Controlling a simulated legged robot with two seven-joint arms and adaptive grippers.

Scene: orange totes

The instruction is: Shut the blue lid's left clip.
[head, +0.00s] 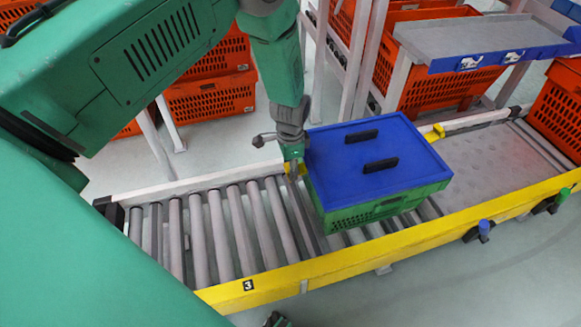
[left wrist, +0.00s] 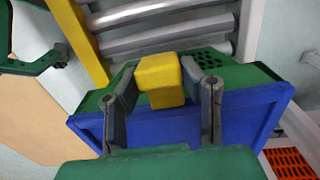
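The blue lid (head: 380,152) with two black handles lies on a green crate (head: 392,205) on the roller conveyor. Its yellow left clip (head: 303,169) is mostly hidden behind my left gripper (head: 293,172) in the head view. In the left wrist view the clip (left wrist: 160,80) stands as a yellow block at the lid's edge (left wrist: 250,112). My left gripper (left wrist: 162,92) is open, with one finger on either side of the clip. I cannot tell whether the fingers touch it. A dark piece at the bottom edge of the head view may be my right gripper (head: 277,320); its fingers cannot be made out.
Another yellow clip (head: 436,132) is at the lid's right side. A yellow rail (head: 330,262) runs along the conveyor's near side. Grey rollers (head: 218,222) are bare left of the crate. Orange totes (head: 210,106) stand behind, and a grey-topped stand (head: 475,35) is at the back right.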

